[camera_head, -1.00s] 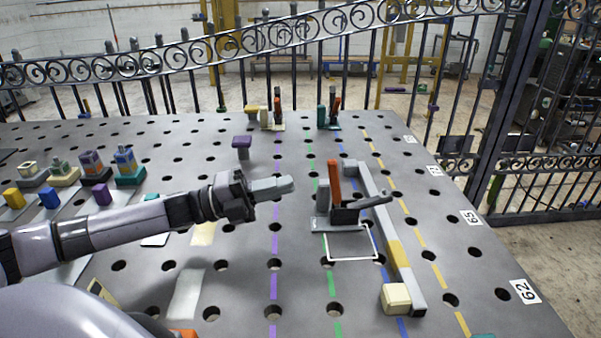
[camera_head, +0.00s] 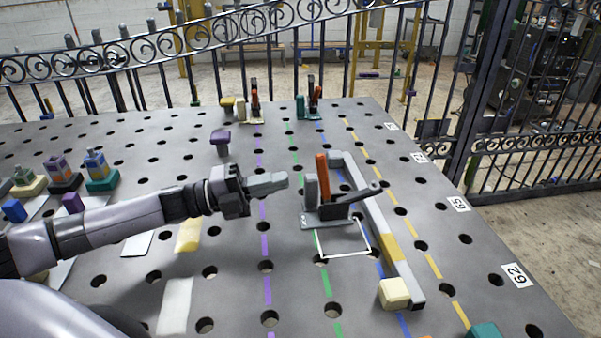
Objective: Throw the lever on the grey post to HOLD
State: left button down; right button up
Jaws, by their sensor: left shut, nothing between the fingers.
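A fixture with a grey post (camera_head: 311,191) stands on a grey base plate (camera_head: 319,222) right of the table's middle. An orange upright bar (camera_head: 323,176), which looks like the lever handle, rises beside the post. A dark arm (camera_head: 358,196) reaches from it to the right and slightly up. No HOLD marking is legible. My left gripper (camera_head: 284,180) is shut and empty, pointing right, just left of the post in the picture with a small gap. My right gripper is not in view.
A white square outline (camera_head: 345,254) lies in front of the fixture. A grey bar with a yellow band (camera_head: 389,248) runs along its right, with a cream block (camera_head: 394,293) at its near end. Two similar fixtures stand far back, one teal (camera_head: 302,108).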

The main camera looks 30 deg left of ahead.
aim_at(323, 167)
pick_arm(q)
jog(key=shift+p+x, duration=0.5)
jog(key=shift+x, duration=2.15)
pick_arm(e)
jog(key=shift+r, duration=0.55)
pick_arm(q)
jog(key=shift+r+x, duration=0.25)
jog(key=shift+x, duration=0.85)
jog(key=shift+r+x, duration=0.25)
jog(key=shift+x, duration=0.85)
jog(key=shift+a, duration=0.1)
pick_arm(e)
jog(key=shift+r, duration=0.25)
pick_arm(q)
jog(key=shift+s+a, duration=0.15)
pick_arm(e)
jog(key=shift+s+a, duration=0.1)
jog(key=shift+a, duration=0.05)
